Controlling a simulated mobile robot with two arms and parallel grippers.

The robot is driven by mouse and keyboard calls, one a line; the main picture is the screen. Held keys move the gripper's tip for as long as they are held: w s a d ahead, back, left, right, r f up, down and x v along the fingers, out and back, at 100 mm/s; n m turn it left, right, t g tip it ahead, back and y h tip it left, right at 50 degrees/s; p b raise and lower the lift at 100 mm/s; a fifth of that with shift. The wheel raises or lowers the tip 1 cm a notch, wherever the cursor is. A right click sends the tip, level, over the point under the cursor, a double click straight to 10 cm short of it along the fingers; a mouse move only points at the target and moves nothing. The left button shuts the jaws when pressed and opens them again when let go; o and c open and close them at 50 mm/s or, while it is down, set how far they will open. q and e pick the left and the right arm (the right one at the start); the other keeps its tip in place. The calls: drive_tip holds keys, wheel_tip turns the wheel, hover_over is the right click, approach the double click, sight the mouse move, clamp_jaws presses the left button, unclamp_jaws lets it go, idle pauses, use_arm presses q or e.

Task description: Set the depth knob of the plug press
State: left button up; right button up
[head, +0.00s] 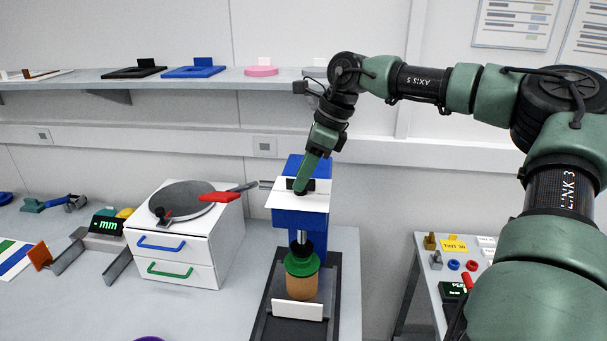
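The plug press (286,218) is a blue upright machine with a white sloped top plate, standing on a dark base on the bench. A metal ram comes down from its head onto a green-topped brown cylinder (303,283). My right gripper (300,188) reaches down from the upper right, with its tip at a small dark part on the white plate. This dark part is probably the depth knob, mostly hidden by the gripper. I cannot tell whether the fingers are closed on it. My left gripper is out of view.
A white drawer unit (205,254) with a round grey plate (189,201) on top stands left of the press. A shelf (215,82) runs behind. A side table (428,243) with small parts is at the right.

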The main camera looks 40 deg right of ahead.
drive_tip(key=shift+s+d+r, duration=0.1)
drive_tip(key=shift+r, duration=0.15)
drive_tip(key=b+v, duration=0.2)
drive_tip(key=v, duration=0.5)
drive_tip(key=shift+r, duration=0.1)
idle(0.4)
